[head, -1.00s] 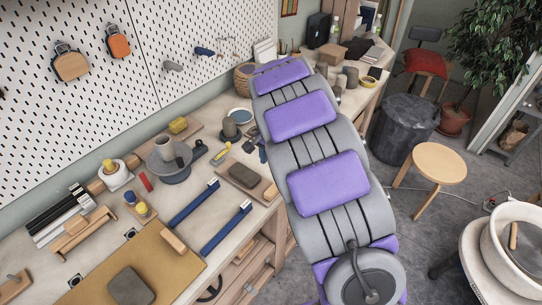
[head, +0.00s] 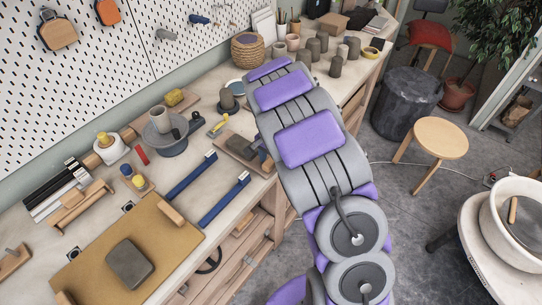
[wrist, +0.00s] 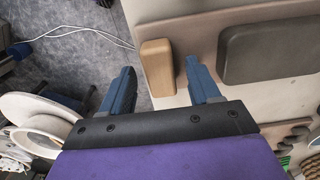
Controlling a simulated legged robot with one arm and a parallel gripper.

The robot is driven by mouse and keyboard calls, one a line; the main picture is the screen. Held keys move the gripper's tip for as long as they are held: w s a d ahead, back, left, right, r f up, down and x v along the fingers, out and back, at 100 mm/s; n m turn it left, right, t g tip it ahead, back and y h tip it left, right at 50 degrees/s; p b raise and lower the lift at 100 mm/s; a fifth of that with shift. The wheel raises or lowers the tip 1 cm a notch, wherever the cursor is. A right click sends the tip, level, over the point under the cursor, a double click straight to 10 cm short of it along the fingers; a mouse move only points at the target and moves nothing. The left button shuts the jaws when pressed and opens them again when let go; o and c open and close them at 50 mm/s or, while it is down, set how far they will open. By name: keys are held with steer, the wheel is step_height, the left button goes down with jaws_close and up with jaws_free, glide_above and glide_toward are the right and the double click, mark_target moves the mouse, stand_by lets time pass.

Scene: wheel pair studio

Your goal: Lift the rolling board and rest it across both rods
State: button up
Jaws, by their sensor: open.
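The rolling board (head: 224,137) appears to be the small brown board on the bench top. It carries a dark grey slab (head: 240,147) and a pale wooden block at its right end. The wrist view shows the board's edge (wrist: 198,27), the slab (wrist: 268,47) and the wooden block (wrist: 157,66) close up. My gripper (wrist: 157,72) is open and empty, with the block lying roughly between its blue fingertips. In the head view my gripper (head: 258,148) is at the board's right end and hides the block. Two blue rods (head: 190,176) (head: 224,201) with white ends lie apart, left of the board.
A tan work board (head: 85,275) with another grey slab (head: 130,263) lies at the front left. A grey banding wheel (head: 166,138) stands behind the rods. A stool (head: 441,140) and a pottery wheel (head: 510,235) stand on the floor at right.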

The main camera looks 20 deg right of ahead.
steer(key=shift+a, duration=0.3)
steer(key=shift+c, duration=0.2)
steer(key=shift+c, duration=0.7)
steer(key=shift+d, duration=0.1)
jaws_close()
